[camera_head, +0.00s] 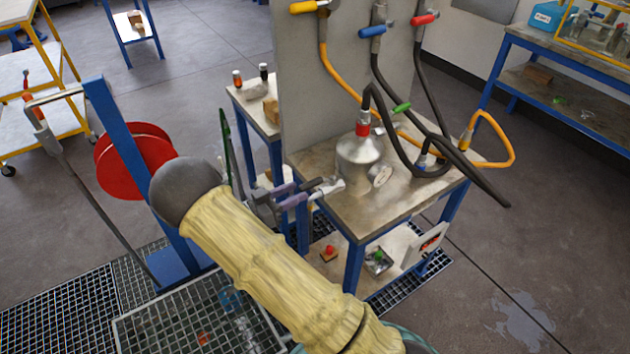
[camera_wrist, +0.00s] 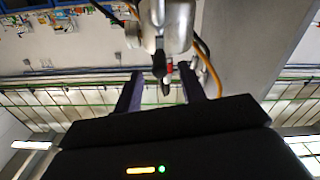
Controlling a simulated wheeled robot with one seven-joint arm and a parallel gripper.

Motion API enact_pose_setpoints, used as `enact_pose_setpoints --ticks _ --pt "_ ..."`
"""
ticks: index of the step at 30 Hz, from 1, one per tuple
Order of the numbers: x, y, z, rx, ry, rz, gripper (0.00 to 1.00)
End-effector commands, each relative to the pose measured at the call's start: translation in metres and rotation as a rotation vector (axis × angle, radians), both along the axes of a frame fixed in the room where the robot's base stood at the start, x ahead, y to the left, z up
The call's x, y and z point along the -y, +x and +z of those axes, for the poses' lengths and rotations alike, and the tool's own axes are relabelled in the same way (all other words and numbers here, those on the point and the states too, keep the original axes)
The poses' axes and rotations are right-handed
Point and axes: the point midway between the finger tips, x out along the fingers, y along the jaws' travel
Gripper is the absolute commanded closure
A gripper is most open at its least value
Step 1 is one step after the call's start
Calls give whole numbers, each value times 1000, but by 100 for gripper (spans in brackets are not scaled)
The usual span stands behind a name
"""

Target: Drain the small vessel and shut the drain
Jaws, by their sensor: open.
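The small vessel (camera_head: 359,153) is a silver metal can with a red collar on its neck, standing on the workbench; its underside shows at the top of the wrist view (camera_wrist: 172,12). A flanged side port (camera_head: 381,175) faces front right. A pale drain fitting (camera_head: 328,187) sticks out at its lower left, with a dark part at its end. My gripper (camera_head: 303,192) is open just left of this fitting. In the wrist view a small dark and red piece (camera_wrist: 167,72) shows between the purple fingers (camera_wrist: 162,82), apart from both. Whether the drain is open cannot be told.
A grey panel (camera_head: 330,90) behind the vessel carries yellow, blue and red valves with hoses. The black and orange hoses loop over the bench's right side. A blue post with a red reel (camera_head: 150,160) stands left of my arm. The bench's front right top (camera_head: 385,212) is clear.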

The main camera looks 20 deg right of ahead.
Motion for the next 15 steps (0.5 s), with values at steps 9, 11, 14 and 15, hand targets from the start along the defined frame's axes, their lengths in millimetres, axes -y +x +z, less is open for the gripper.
enact_pose_setpoints --ticks 9,11,14,15 --pt "53 16 1 -1 -2 -3 60" --pt "60 19 1 -2 -1 -3 60" --pt "67 21 0 -2 -1 -2 60" --pt "69 22 0 -2 -1 -1 60"
